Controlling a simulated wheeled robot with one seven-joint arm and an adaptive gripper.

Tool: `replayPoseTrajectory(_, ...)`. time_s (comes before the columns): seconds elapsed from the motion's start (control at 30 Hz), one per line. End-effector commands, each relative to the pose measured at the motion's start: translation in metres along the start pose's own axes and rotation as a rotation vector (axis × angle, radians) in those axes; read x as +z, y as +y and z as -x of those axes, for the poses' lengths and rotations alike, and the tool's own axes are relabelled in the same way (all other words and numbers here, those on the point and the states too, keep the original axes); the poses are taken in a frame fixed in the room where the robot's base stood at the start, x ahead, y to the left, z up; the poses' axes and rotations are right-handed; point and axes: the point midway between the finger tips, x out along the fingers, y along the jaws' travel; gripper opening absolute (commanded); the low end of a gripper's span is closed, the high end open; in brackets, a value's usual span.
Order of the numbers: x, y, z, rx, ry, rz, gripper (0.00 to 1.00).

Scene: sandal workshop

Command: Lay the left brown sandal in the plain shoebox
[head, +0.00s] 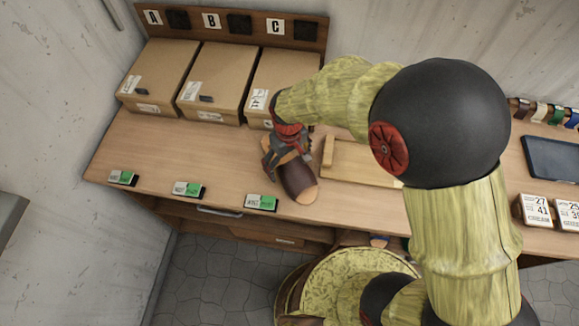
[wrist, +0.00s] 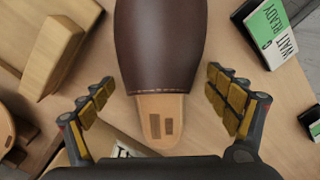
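A brown sandal (head: 299,182) lies on the workbench in front of the third box, with its dark brown upper toward the front edge. In the wrist view the sandal (wrist: 160,45) shows its upper and a tan heel end with two dark marks. My gripper (head: 285,150) is over the heel end. In the wrist view my open gripper (wrist: 160,90) has one finger on each side of the sandal, with gaps between. Three closed cardboard boxes, the left one (head: 158,75), the middle one (head: 216,82) and the right one (head: 280,80), stand under signs A, B, C. I cannot tell which is plain.
Green-and-white WAIT/READY blocks (head: 262,203) stand along the bench's front edge. A wooden board with a raised block (head: 350,165) lies right of the sandal. A dark tablet (head: 553,158) and number cards (head: 537,210) are at far right. Bare bench (head: 165,150) lies before the boxes.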

Motion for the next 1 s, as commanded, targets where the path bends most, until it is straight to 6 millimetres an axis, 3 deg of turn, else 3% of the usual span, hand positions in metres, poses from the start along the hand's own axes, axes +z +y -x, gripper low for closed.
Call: replayPoseTrajectory(1.0,0.0,0.0002,0.0,0.0,0.0,0.0,0.28)
